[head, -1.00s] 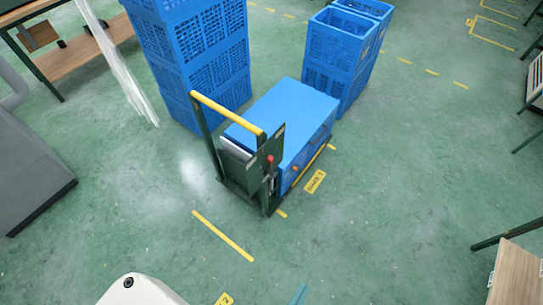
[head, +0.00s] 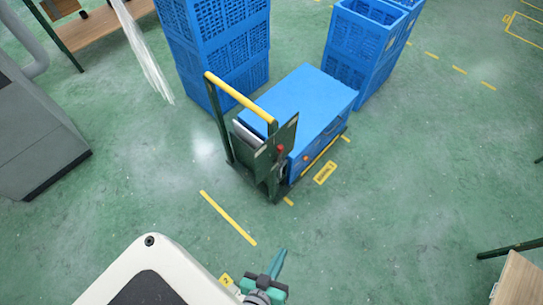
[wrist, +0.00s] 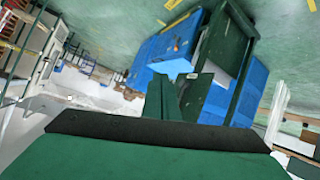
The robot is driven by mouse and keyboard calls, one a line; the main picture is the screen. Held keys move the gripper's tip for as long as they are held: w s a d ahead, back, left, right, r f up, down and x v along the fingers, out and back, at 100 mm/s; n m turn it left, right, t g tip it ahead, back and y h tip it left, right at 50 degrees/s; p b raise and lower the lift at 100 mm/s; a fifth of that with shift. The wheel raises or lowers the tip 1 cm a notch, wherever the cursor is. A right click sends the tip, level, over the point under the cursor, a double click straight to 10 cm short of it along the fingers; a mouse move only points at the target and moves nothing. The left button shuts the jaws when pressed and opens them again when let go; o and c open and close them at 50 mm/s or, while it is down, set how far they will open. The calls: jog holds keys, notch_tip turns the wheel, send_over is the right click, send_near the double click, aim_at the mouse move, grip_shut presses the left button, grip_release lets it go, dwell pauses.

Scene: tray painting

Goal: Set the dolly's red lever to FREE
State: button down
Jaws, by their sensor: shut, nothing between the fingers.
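The dolly (head: 272,187) stands on the floor in the middle of the head view, dark green with a yellow push bar (head: 238,97) and a blue box (head: 308,100) on its deck. Its red lever (head: 281,149) is a small knob at the right edge of the upright green panel; the setting marks are too small to read. My gripper (head: 278,262) is at the bottom of the head view, shut and empty, apart from the dolly. In the wrist view my green fingers (wrist: 168,98) point toward the dolly, tilted in that view; I cannot make out the lever there.
Stacked blue crates (head: 222,45) stand behind the dolly, and more crates (head: 365,50) stand behind its right side. A grey cabinet (head: 40,140) is at left and a wooden table (head: 518,280) at lower right. The floor in front of the dolly is clear, with yellow lines (head: 228,217).

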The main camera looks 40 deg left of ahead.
aim_at(278, 150)
jog(key=w+a+f+n+h, duration=0.2)
jog(key=w+a+f+n, duration=0.6)
jog(key=a+f, duration=0.35)
jog(key=w+a+r+n+t+h, duration=0.1)
jog(key=a+r+t, duration=0.2)
jog(key=a+r, duration=0.3)
jog(key=w+a+r+n+t+h, duration=0.1)
jog(key=w+a+r+n+t, duration=0.1)
jog(key=a+r, duration=0.5)
jog(key=shift+w+r+t, duration=0.2)
jog(key=shift+w+t, duration=0.1)
jog(key=shift+t, duration=0.4)
jog(key=shift+w, duration=0.1)
jog(key=shift+n, duration=0.3)
jog(key=w, duration=0.9)
jog(key=w+d, duration=0.1)
jog(key=w, duration=0.4)
jog(key=shift+r, duration=0.2)
jog(key=shift+s, duration=0.1)
